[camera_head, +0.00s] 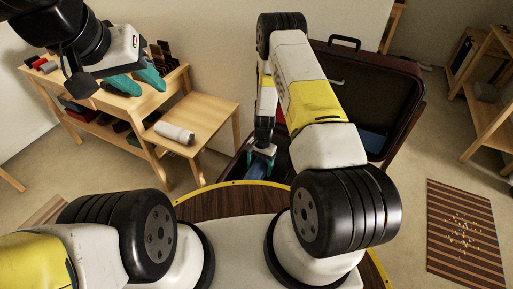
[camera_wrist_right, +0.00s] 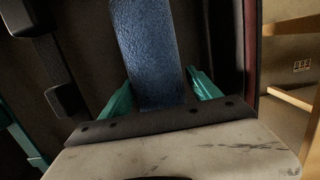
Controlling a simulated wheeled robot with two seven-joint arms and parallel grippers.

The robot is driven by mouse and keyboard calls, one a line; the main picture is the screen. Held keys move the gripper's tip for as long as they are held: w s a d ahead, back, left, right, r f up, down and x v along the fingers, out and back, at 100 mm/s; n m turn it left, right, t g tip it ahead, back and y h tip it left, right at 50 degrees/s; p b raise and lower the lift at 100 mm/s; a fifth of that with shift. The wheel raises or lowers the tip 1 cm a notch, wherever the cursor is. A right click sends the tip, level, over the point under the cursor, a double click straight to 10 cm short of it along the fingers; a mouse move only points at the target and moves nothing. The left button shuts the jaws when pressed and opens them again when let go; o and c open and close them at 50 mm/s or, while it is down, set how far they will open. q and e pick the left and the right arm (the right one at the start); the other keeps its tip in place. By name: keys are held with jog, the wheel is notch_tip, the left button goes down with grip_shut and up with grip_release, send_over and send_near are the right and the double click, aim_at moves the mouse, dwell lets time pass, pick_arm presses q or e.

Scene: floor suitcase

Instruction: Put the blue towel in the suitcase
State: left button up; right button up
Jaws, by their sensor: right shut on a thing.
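The blue towel (camera_wrist_right: 150,50) is a rolled or folded strip between the teal fingers of my right gripper (camera_wrist_right: 155,95) in the right wrist view. In the head view my right gripper (camera_head: 262,153) points down and is shut on the towel (camera_head: 259,168), low in the suitcase's near left part. The open dark red suitcase (camera_head: 415,108) stands on the floor with its lid raised. The arm hides much of its base. I cannot tell whether the towel touches the bottom. My left gripper (camera_head: 136,83) is open and empty above the wooden shelf at left.
A wooden shelf unit (camera_head: 150,98) with several folded cloths and other items stands at left. A light rolled cloth (camera_head: 174,132) lies on its lower bench. A bluish patch (camera_head: 374,142) shows in the suitcase. A striped mat (camera_head: 463,232) lies on the floor at right.

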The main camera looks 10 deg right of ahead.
jog(key=shift+f, duration=1.35)
jog(key=shift+f, duration=0.1)
jog(key=o, duration=1.5)
